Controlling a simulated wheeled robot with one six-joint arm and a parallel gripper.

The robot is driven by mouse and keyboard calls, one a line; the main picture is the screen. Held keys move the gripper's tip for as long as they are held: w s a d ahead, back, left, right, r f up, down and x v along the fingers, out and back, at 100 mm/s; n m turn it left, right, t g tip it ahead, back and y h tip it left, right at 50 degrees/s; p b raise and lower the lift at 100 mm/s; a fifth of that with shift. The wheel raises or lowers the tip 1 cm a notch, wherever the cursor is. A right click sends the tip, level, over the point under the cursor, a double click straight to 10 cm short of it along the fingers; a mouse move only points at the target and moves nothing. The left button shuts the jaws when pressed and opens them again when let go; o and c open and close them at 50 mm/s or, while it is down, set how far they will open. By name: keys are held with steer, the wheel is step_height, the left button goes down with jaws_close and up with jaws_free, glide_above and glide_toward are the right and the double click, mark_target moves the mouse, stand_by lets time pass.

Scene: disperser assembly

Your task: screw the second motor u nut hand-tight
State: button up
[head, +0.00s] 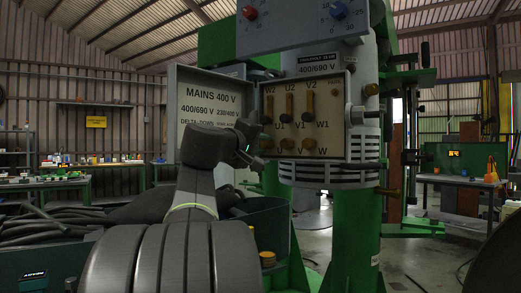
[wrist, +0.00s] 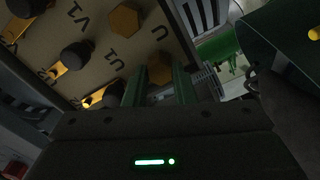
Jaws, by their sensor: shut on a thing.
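The terminal box (head: 338,140) stands open in the head view, its board marked W2, U2, V2 above U1, V1, W1. In the wrist view a brass hex nut (wrist: 160,68) sits between the two green fingers of my gripper (wrist: 158,82), which is shut on it. Another brass hex nut (wrist: 124,20) is on the board beside the U mark. In the head view my gripper (head: 262,150) is at the lower left of the board and hides the U terminal. I cannot tell whether the held nut touches a stud.
Black-capped terminals (wrist: 77,55) with brass links stand near the held nut. The open lid (head: 212,108) with the mains label is left of the box. A green post (head: 358,230) rises below it. Black cables (head: 40,222) lie at left.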

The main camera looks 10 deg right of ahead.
steer(key=shift+f, duration=0.15)
steer(key=o, duration=1)
steer(key=shift+s, duration=0.1)
steer(key=p+v, duration=0.1)
steer(key=v, duration=1.2)
steer(key=shift+s+a, duration=0.2)
steer(key=shift+a, duration=0.05)
steer(key=b+x, duration=0.1)
steer(key=x, duration=1.2)
steer(key=shift+w+d, duration=0.3)
